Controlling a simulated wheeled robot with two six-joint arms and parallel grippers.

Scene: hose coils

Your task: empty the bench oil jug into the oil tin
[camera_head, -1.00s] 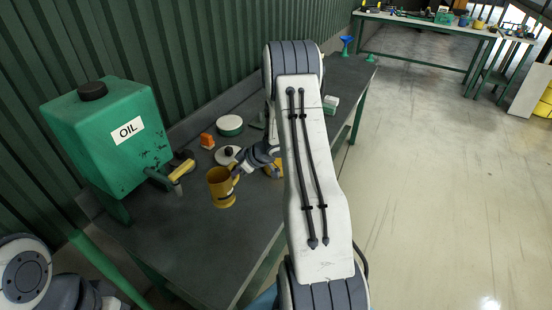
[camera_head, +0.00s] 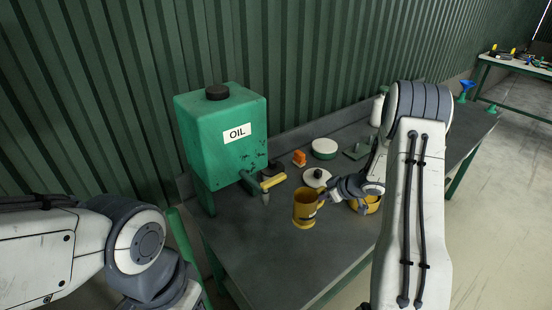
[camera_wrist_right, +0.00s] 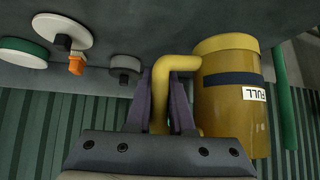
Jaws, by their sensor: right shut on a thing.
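The yellow jug (camera_head: 304,209), upright, is at the middle of the bench in front of the green tank. My right gripper (camera_head: 326,196) is shut on its handle; in the right wrist view the jug (camera_wrist_right: 229,100) appears upside down with a dark band and a "FULL" label, and the gripper (camera_wrist_right: 167,105) has its fingers either side of the handle. I cannot tell if the jug's base touches the bench. My left gripper is out of view.
A green tank marked OIL (camera_head: 222,140) stands on legs at the bench's left, its yellow-handled tap (camera_head: 272,181) near the jug. A white lid (camera_head: 316,178), an orange object (camera_head: 299,158) and a green round tin (camera_head: 324,148) lie behind. The bench (camera_head: 280,260) front is clear.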

